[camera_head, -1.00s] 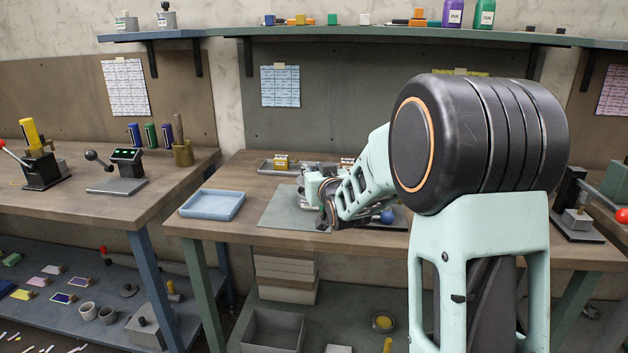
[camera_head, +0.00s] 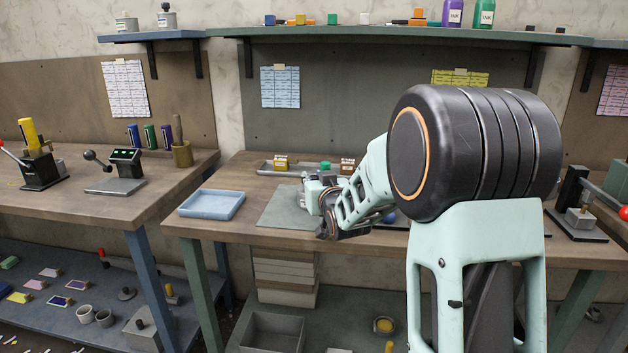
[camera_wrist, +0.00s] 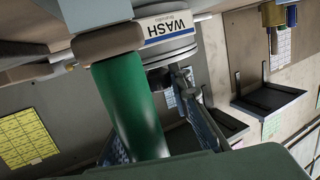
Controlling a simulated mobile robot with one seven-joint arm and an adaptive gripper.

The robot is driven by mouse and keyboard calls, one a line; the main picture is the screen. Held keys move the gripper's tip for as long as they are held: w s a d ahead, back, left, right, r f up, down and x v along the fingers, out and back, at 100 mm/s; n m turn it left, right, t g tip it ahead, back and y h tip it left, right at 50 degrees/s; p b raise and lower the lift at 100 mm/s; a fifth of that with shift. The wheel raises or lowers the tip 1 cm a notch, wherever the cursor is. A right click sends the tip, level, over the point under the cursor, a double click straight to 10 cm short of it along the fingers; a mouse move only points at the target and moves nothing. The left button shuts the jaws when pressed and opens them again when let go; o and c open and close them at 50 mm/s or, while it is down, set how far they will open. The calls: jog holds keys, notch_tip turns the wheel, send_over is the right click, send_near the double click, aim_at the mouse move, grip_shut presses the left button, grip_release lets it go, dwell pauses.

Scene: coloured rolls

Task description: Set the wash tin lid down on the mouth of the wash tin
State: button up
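The wash tin (camera_wrist: 170,60) is a grey ringed cylinder at the upper middle of the wrist view, beside a white WASH label. In front of it a green upright piece (camera_wrist: 135,105) ends in a tan rounded piece (camera_wrist: 108,43). I cannot be sure whether this is the wash tin lid. My gripper (camera_wrist: 158,115) has its fingers on either side of the green piece, which covers most of one finger. Contact is unclear. In the head view my gripper is mostly hidden by my wrist, and a small green top (camera_head: 326,166) shows behind it.
A blue tray (camera_head: 212,204) lies left of a grey-green mat (camera_head: 275,207) on the bench. Labelled tan blocks (camera_head: 281,162) stand at the bench's back. A shelf (camera_head: 380,36) with bottles runs above. The bench is clear around the blue tray.

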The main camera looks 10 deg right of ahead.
jog(key=o, duration=0.4)
jog(key=shift+f, duration=0.2)
jog(key=shift+o, duration=0.2)
jog(key=shift+r+p, duration=0.8)
jog(key=shift+p, duration=0.15)
jog(key=s, duration=0.3)
jog(key=s+r, duration=0.1)
jog(key=s, duration=0.6)
jog(key=shift+s+d+r+p, duration=0.2)
jog(key=shift+s+d+p, duration=0.1)
jog(key=shift+d+p, duration=0.1)
jog(key=shift+s, duration=0.65)
